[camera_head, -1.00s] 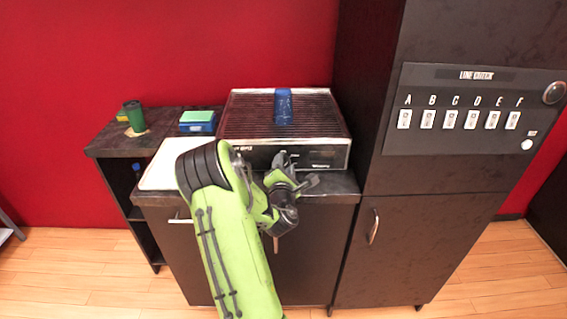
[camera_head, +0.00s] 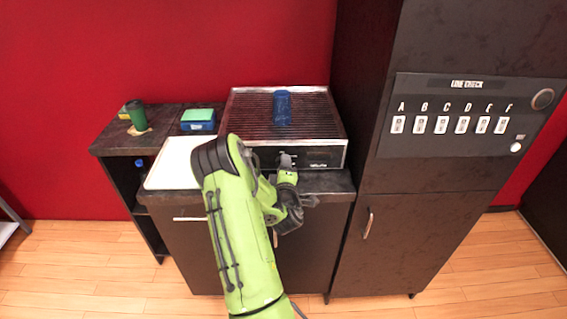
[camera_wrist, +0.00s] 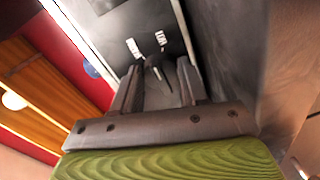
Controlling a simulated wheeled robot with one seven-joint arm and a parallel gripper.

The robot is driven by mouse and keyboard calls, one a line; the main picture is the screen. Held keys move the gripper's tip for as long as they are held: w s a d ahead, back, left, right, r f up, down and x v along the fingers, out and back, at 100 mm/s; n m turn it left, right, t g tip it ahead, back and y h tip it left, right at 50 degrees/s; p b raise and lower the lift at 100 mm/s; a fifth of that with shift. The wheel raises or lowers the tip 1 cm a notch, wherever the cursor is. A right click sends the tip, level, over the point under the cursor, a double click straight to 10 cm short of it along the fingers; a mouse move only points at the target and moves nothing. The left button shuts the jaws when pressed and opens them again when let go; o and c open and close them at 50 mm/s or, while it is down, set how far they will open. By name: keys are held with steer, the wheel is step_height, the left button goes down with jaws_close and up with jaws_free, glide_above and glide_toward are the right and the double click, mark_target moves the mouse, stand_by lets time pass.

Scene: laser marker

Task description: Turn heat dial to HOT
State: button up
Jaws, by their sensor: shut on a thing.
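The dark machine (camera_head: 318,157) with a ribbed top stands on the counter; the heat dial is on its front panel. In the head view my gripper (camera_head: 286,160) is at that panel and hides the dial. In the wrist view my gripper (camera_wrist: 157,78) has its two grey fingers on either side of the dark dial (camera_wrist: 154,66), shut on it. Two small white labels (camera_wrist: 147,43) sit just beyond the fingertips; their wording is too blurred to read surely. The dial's exact pointing is hard to tell.
A blue cup (camera_head: 282,108) stands on the machine's top. A white tray (camera_head: 172,163) lies to the left, with a green-lidded blue box (camera_head: 198,120) and a green cup (camera_head: 136,115) behind. A tall dark cabinet (camera_head: 440,170) stands close on the right.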

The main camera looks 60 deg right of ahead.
steer(key=m+p, duration=0.2)
steer(key=m, duration=0.3)
steer(key=shift+f+t, duration=0.2)
steer(key=shift+t, duration=0.1)
steer(key=shift+m+p, duration=0.3)
steer(key=shift+m, duration=0.1)
steer(key=o, duration=1.1)
steer(key=shift+c, duration=0.2)
